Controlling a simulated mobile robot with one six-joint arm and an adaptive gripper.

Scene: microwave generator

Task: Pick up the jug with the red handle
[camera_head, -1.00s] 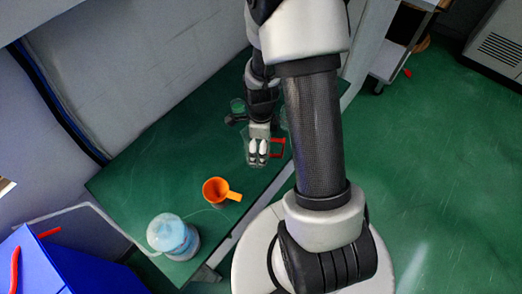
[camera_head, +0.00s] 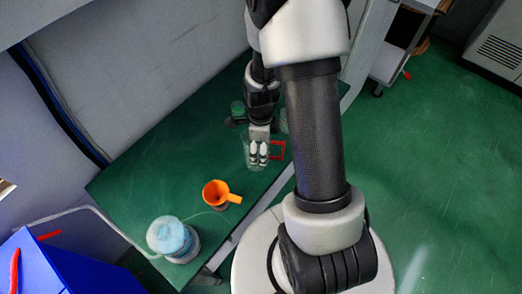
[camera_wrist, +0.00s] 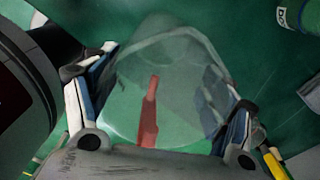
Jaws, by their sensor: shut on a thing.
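The clear jug with a red handle (camera_head: 279,150) is at my gripper, over the green table (camera_head: 150,180). My gripper (camera_head: 258,152) points down at it, with the red handle sticking out to the right. In the wrist view the see-through jug (camera_wrist: 165,75) fills the space between the two fingers of my gripper (camera_wrist: 165,110), and its red handle (camera_wrist: 149,115) shows through it. The fingers are shut on the jug's sides. Whether its base touches the table cannot be told.
An orange funnel-like cup (camera_head: 216,193) and a bottle with a pale blue top (camera_head: 172,236) stand nearer on the table. A blue box (camera_head: 50,270) is at lower left.

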